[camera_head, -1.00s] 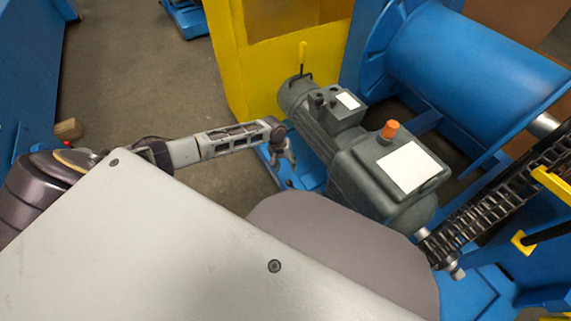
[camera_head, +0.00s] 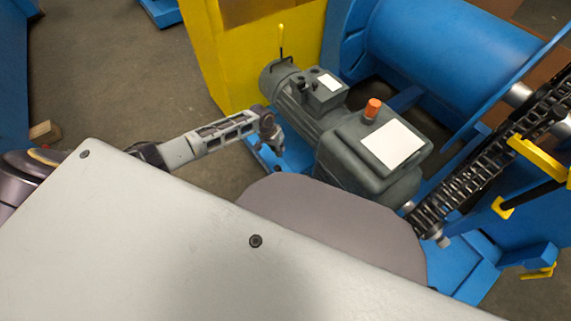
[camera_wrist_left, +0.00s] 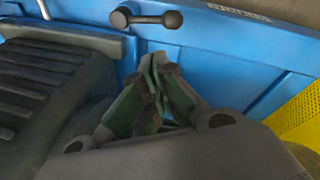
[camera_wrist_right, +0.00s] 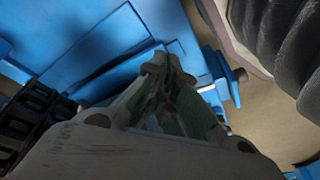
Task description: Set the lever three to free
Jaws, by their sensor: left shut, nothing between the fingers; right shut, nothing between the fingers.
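A dark lever with a round knob (camera_wrist_left: 150,18) sits on the blue frame (camera_wrist_left: 225,75) in the left wrist view, just beyond my left fingertips and apart from them. No readable label shows which lever is number three. My left gripper (camera_head: 277,145) is shut and empty beside the grey motor (camera_head: 312,100); it also shows in the left wrist view (camera_wrist_left: 157,62). A thin yellow-tipped lever (camera_head: 281,40) stands upright behind the motor. A yellow-handled part (camera_head: 538,158) is at the right. My right gripper (camera_wrist_right: 162,62) is shut and empty near blue framework, hidden in the head view.
A black chain (camera_head: 470,175) runs up to the right beside the blue drum (camera_head: 450,55). A yellow panel (camera_head: 235,60) stands behind the motor. An orange cap (camera_head: 373,107) tops the gearbox. Open floor (camera_head: 110,80) lies at the left.

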